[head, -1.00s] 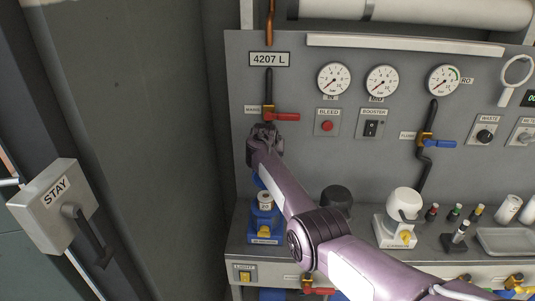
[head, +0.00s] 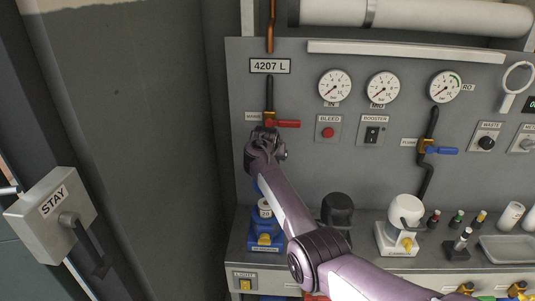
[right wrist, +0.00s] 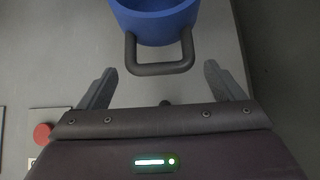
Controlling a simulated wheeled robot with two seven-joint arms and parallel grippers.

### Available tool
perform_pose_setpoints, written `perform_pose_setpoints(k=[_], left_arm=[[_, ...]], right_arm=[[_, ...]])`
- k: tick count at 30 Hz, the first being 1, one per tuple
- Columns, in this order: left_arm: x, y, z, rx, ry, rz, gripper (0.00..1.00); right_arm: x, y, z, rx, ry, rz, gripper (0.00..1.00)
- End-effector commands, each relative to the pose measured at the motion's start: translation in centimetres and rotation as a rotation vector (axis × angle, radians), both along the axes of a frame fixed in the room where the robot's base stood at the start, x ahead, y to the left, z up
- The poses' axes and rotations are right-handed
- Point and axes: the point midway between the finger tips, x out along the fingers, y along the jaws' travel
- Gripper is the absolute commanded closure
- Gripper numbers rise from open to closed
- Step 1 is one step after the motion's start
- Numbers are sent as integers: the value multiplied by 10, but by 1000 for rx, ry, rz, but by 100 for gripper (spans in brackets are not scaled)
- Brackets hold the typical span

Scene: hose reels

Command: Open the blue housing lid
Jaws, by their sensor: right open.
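The blue housing (head: 265,238) stands at the left end of the bench. A white cartridge (head: 265,208) marked 20 shows above its base. A blue part, apparently the lid (head: 257,187), shows above the cartridge, mostly hidden by my right arm. In the right wrist view a blue round part (right wrist: 155,22) carries a dark U-shaped handle (right wrist: 160,69). My right gripper (head: 264,142) is above the housing, in front of the panel. Its fingers (right wrist: 158,82) are spread either side of the handle, with gaps. My left gripper is out of view.
A black housing (head: 337,210) and a white housing (head: 405,212) stand to the right on the bench. A red valve lever (head: 287,124) is close beside my right gripper. The BLEED button (head: 327,132) is right of it. A STAY box (head: 52,205) is at far left.

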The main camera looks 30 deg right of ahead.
Motion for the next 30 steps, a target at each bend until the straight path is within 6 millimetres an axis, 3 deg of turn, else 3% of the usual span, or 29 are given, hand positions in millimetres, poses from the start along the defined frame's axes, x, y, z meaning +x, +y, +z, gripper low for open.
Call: perform_pose_setpoints(k=[11,30], left_arm=[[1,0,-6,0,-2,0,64],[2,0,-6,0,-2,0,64]], right_arm=[[-25,15,34,-2,-2,-1,12],[-29,18,35,-1,2,4,12]])
